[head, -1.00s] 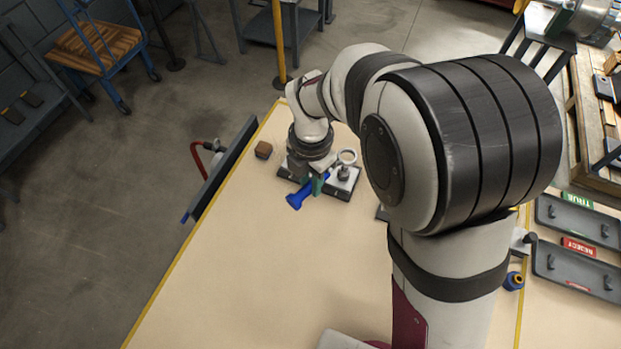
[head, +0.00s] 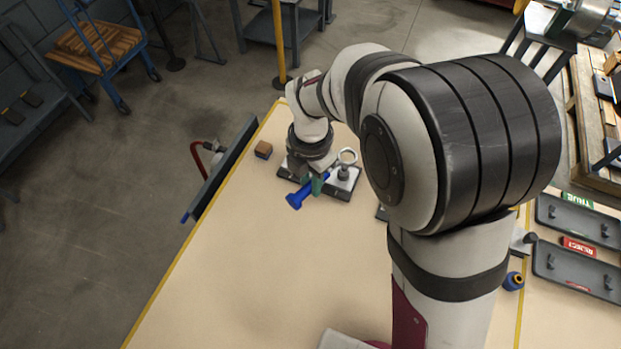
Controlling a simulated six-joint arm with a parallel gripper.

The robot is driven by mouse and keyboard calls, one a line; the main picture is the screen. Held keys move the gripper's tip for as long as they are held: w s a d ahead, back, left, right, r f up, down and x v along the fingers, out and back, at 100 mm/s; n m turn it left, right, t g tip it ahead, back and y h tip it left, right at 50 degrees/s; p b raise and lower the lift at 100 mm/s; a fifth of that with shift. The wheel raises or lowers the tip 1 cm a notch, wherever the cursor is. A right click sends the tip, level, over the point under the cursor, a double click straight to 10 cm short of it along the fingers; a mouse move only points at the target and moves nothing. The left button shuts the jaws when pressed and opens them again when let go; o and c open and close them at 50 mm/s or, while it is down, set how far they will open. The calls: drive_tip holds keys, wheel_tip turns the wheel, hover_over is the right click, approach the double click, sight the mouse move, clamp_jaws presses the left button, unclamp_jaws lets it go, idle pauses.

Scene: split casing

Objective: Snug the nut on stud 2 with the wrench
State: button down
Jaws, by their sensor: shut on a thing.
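My gripper (head: 317,182) is at the far end of the bench, pointing down over the dark fixture (head: 340,192). It is shut on the wrench, whose blue handle (head: 294,200) sticks out to the lower left. A pale ring (head: 348,156), seemingly the wrench's head, shows to the upper right of the gripper. It is above or around the top of a stud on a light block (head: 344,175); I cannot tell which. The nut is not clear at this size. My wrist hides the left part of the fixture, and stud numbers cannot be read.
A small brown and blue block (head: 263,149) lies left of the fixture. A dark panel (head: 222,170) with a red hose stands along the left bench edge. Grey trays (head: 578,220) and a blue round part (head: 513,281) are at the right. The front left bench is clear.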

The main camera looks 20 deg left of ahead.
drive_tip(key=a+f+m, duration=0.1)
drive_tip(key=a, duration=1.2)
drive_tip(key=shift+s+d+f+n, duration=0.1)
drive_tip(key=shift+d+f+n, duration=0.35)
drive_tip(key=shift+d+n, duration=0.45)
drive_tip(key=shift+s+d+f+n, duration=0.15)
drive_tip(key=shift+d+f+n, duration=0.25)
drive_tip(key=shift+d+n, duration=0.45)
drive_tip(key=shift+s+d+f+n, duration=0.1)
drive_tip(key=shift+d+f+n, duration=0.35)
drive_tip(key=shift+d+n, duration=0.4)
drive_tip(key=shift+a+f, duration=0.1)
drive_tip(key=shift+f, duration=0.2)
drive_tip(key=shift+f, duration=0.85)
drive_tip(key=shift+w+a+m, duration=0.2)
drive_tip(key=shift+a+m, duration=0.7)
drive_tip(key=shift+a, duration=0.1)
drive_tip(key=shift+d+n, duration=0.3)
